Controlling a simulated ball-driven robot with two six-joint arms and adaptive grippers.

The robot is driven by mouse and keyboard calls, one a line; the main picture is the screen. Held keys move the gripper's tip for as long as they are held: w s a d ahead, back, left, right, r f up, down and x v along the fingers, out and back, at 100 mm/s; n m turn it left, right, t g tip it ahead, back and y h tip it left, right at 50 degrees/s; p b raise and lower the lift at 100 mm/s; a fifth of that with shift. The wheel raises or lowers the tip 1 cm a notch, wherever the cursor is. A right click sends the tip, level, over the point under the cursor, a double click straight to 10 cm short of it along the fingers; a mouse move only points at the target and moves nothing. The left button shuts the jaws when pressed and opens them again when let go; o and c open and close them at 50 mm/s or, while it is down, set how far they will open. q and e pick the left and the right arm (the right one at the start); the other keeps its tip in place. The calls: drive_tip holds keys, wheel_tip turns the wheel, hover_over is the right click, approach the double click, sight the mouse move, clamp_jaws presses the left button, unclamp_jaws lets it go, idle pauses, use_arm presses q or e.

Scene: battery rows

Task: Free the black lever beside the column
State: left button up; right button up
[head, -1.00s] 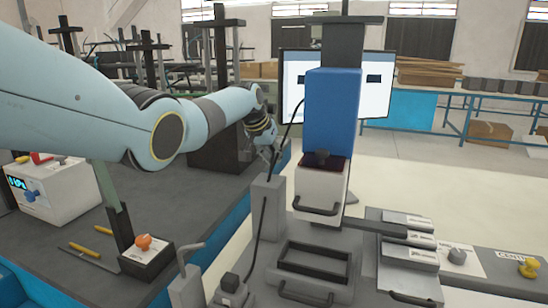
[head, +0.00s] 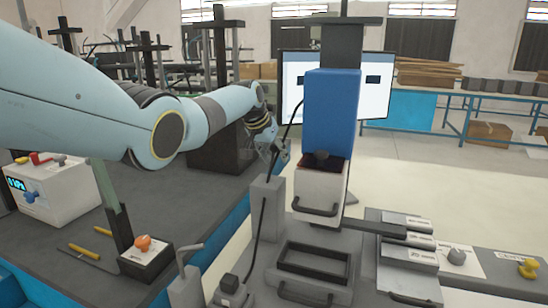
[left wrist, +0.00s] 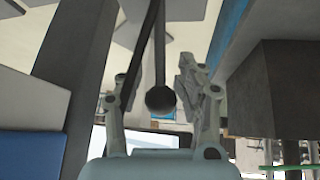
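The black lever (left wrist: 160,100) shows in the left wrist view as a dark rod with a round knob at its near end. My left gripper (left wrist: 160,106) is open, with one finger on each side of the knob and visible gaps to both. In the head view my left gripper (head: 279,150) is beside the blue-and-grey column (head: 333,110), on its left. I cannot make out the lever clearly there. My right gripper is not in view.
A white drawer-like box with a handle (head: 320,190) sits below the column's blue housing. A grey post (head: 268,205) and a black cable stand close on the left. A monitor (head: 374,85) is behind. An orange-knobbed box (head: 146,258) is at the lower left.

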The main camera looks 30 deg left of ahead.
use_arm(q)
drive_tip(key=shift+o, duration=1)
drive_tip(key=shift+s+f, duration=0.1)
drive_tip(key=shift+f, duration=0.15)
drive_tip(key=shift+s, duration=0.1)
drive_tip(key=v, duration=1.2)
drive_tip(key=shift+c, duration=0.3)
